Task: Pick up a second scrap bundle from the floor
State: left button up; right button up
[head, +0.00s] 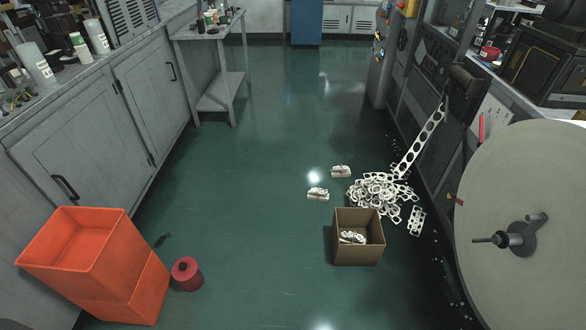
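Two small pale scrap bundles lie apart on the green floor in the head view. The nearer bundle (318,194) is left of the loose scrap pile, and the farther bundle (341,171) is just behind and to its right. An open cardboard box (357,257) stands in front of the pile with pale scrap (352,237) inside, which looks like a bundle. The loose pile (378,194) of pale punched pieces lies at the foot of the machine, with a punched strip (422,140) running down to it. Neither of my grippers shows.
A large grey reel (535,200) and machine (440,75) block the right. Cabinets (85,140) line the left. The middle floor (250,170) is clear.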

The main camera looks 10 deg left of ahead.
aim_at(343, 171)
jog(key=u, duration=0.65)
jog(key=i, duration=3.25)
jog(key=u, duration=0.05)
